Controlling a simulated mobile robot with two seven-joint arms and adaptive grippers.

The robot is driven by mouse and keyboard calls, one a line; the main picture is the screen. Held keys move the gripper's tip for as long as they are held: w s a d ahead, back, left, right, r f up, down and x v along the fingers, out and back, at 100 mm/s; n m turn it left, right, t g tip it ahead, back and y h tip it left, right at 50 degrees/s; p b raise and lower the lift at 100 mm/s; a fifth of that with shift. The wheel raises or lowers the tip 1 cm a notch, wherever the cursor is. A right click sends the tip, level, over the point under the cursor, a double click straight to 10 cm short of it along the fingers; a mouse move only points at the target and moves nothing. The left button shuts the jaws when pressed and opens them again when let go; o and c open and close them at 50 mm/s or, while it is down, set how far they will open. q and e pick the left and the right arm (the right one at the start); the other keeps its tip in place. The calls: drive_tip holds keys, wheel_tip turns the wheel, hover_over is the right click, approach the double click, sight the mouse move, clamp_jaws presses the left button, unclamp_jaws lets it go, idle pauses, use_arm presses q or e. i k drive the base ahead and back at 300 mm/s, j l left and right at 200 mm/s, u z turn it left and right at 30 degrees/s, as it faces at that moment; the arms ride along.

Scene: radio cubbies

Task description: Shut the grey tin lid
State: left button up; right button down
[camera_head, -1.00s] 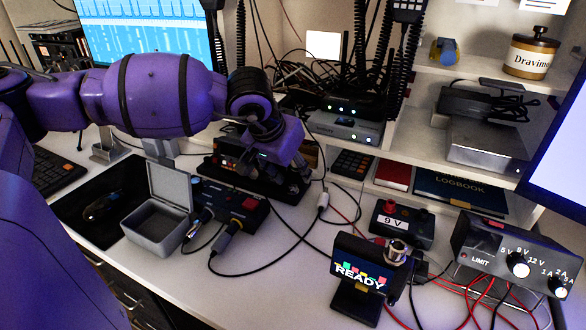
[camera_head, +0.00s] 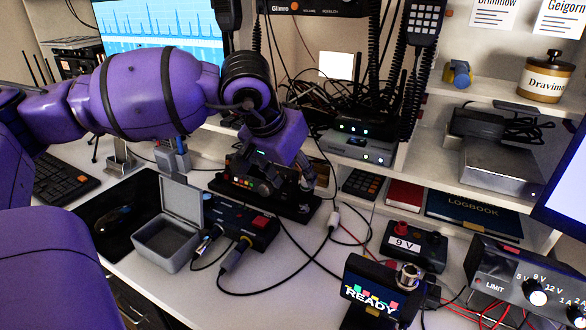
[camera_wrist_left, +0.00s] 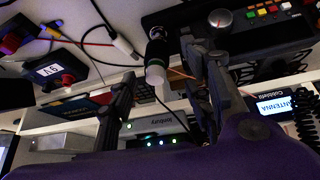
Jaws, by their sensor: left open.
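The grey tin (camera_head: 168,258) stands on the desk at the left in the head view, and its inside shows empty. Its grey lid (camera_head: 181,197) stands open, roughly upright at the tin's back edge. My left gripper (camera_head: 285,178) is open, to the right of and behind the tin, pointing down over the black radio gear. It is apart from the lid. In the left wrist view, its two fingers (camera_wrist_left: 158,82) are spread; a dark cylinder with a pale end (camera_wrist_left: 155,62) shows between them, and I cannot tell its distance. The tin is not seen there. My right gripper is not in view.
A black box with a red button (camera_head: 240,222) and cable plugs sit close to the tin's right. A dark mat with a mouse (camera_head: 113,220) lies left of it. The READY display (camera_head: 372,292) and a power supply (camera_head: 515,285) stand at front right.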

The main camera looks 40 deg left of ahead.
sight(184, 200)
drive_tip(key=k+l, duration=0.15)
drive_tip(key=k, duration=0.85)
